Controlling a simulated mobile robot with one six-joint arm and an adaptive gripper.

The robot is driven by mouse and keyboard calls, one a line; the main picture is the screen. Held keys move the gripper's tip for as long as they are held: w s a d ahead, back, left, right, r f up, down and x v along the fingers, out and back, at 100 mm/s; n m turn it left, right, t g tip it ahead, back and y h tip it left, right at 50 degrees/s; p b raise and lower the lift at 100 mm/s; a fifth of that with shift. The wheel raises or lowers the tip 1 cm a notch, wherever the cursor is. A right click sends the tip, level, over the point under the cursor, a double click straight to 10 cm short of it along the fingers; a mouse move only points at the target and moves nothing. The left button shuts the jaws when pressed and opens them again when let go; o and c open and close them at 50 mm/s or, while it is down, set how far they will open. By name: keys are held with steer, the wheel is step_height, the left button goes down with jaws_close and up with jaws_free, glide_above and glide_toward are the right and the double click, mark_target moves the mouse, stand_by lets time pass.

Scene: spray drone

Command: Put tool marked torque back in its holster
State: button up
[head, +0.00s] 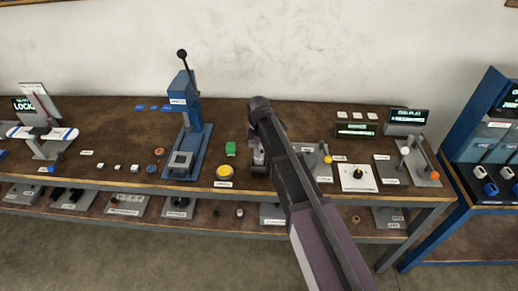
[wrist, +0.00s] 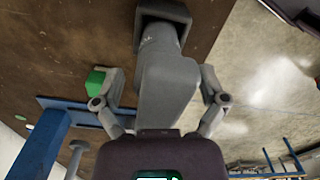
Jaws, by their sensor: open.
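A grey tool (wrist: 165,85) stands between the two fingers of my gripper (wrist: 161,78) in the wrist view. Its far end meets a dark square holder (wrist: 162,14); I cannot tell how deep it sits. Small marking on the tool is too blurred to read as "torque". My gripper is open, with a finger on each side of the tool and visible gaps. In the head view my gripper (head: 258,150) is low over the bench, right of the green block, and my arm partly hides it and the tool.
A blue press (head: 186,120) and a yellow button (head: 224,171) stand left. Levers and displays (head: 356,130) stand right on the bench (head: 120,125).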

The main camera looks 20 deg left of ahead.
steer(key=shift+r+p, duration=5.6)
steer(key=shift+r, duration=0.2)
steer(key=s+d+m, duration=0.4)
steer(key=d+m, duration=0.4)
steer(key=d, duration=0.5)
steer(key=s+d+m, duration=0.5)
steer(key=d+m, duration=0.2)
steer(key=d, duration=0.6)
steer(key=s+d+m, duration=0.4)
steer(key=d+m, duration=0.4)
steer(key=d, duration=0.5)
steer(key=shift+s+m, duration=0.2)
steer(key=shift+m, duration=0.1)
step_height(320, 180, down, 6)
steer(key=b, duration=0.6)
